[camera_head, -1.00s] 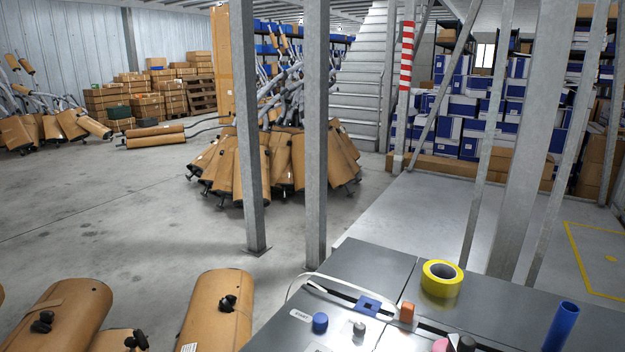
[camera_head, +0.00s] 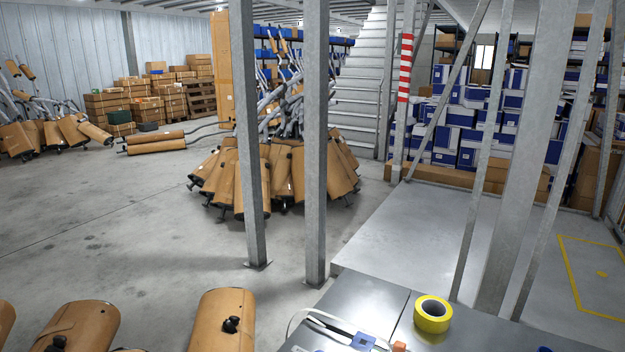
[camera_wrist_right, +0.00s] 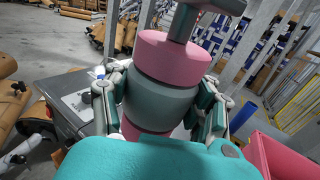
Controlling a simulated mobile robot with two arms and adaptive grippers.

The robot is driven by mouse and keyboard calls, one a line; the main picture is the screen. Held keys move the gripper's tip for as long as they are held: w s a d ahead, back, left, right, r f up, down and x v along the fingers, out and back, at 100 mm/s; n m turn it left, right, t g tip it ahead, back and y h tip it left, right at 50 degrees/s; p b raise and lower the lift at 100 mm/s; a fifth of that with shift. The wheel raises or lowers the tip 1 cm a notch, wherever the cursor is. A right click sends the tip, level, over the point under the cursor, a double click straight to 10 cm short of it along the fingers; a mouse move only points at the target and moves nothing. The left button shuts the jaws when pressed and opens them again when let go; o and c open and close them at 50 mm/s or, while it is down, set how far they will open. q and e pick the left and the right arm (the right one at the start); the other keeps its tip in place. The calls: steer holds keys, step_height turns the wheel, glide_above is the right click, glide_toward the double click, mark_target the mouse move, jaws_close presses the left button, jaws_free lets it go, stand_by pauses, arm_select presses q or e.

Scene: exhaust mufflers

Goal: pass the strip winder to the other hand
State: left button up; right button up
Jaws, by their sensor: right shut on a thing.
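The strip winder (camera_wrist_right: 160,105), which I take to be the pink and grey-green drum with a T-shaped grey bar on top, fills the middle of the right wrist view. My right gripper (camera_wrist_right: 158,98) is shut on it, with one finger on each side of its grey-green middle band. The winder is somewhat tilted in this view. Its lower end is hidden behind the teal body of my gripper. Neither gripper shows in the head view, and I cannot make out my left gripper in either view.
A grey worktable (camera_head: 365,305) lies at the bottom of the head view, with a yellow tape roll (camera_head: 433,314) on it. Metal posts (camera_head: 316,150) stand behind it. Brown mufflers (camera_head: 221,322) lie at lower left. A pink container (camera_wrist_right: 282,155) is at lower right in the right wrist view.

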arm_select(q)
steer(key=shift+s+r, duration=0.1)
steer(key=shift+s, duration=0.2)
arm_select(e)
steer(key=shift+s+r, duration=0.1)
steer(key=shift+r, duration=0.05)
steer(key=shift+a+r, duration=0.1)
